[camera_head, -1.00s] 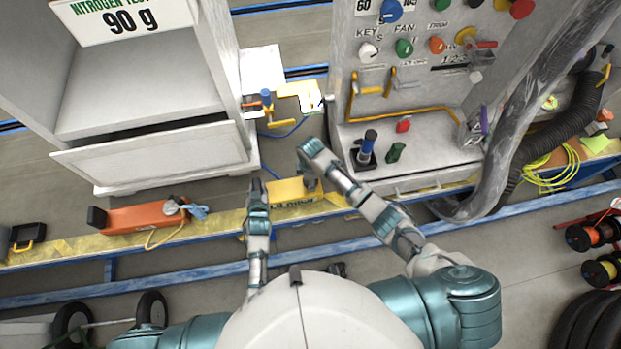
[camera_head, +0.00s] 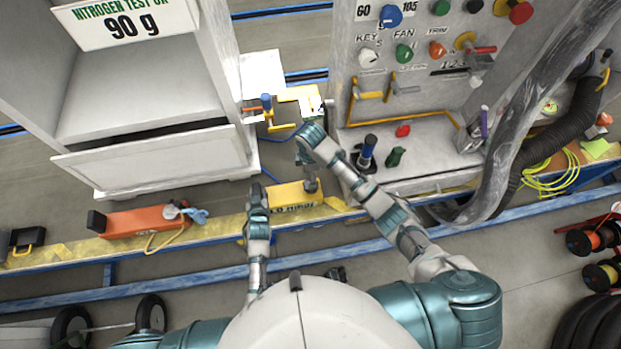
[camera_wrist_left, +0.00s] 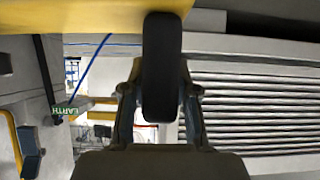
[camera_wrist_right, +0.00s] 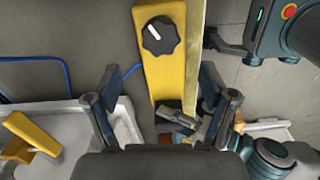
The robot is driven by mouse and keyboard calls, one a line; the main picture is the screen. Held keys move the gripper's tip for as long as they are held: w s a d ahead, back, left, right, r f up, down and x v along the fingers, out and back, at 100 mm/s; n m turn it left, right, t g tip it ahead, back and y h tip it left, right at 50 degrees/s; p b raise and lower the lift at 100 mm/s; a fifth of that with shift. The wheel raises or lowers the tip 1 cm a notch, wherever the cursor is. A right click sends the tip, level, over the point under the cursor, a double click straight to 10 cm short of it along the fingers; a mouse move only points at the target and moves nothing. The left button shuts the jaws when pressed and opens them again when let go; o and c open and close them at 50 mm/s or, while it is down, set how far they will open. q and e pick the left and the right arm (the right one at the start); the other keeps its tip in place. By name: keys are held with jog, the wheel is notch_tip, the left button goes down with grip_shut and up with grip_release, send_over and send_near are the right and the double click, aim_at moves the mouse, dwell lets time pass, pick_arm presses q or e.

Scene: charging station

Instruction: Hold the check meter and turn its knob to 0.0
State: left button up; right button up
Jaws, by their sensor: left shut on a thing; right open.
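The yellow check meter (camera_head: 292,196) lies in front of me on the yellow-topped rail, with partly hidden lettering on its near side. The right wrist view shows its yellow face and black scalloped knob (camera_wrist_right: 160,36); the knob's white pointer line is slanted. No scale is readable. My left gripper (camera_head: 257,190) is at the meter's left end, shut on it. In the left wrist view a black rounded bar (camera_wrist_left: 161,66) stands between its fingers, below the yellow body. My right gripper (camera_head: 308,138) is open and empty; in the right wrist view its fingers (camera_wrist_right: 159,88) are spread wide, apart from the knob.
A grey control panel (camera_head: 430,130) with knobs, a blue-topped stick and yellow handles stands at right. A white cabinet (camera_head: 150,160) stands at left. An orange device (camera_head: 140,220) lies on the rail to the left. A thick grey hose (camera_head: 505,150) hangs at right.

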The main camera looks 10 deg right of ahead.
pick_arm(q)
jog(key=shift+f, duration=0.1)
pick_arm(e)
notch_tip(320, 180, up, 3)
jog(key=shift+f, duration=0.15)
pick_arm(q)
jog(key=o, duration=1.1)
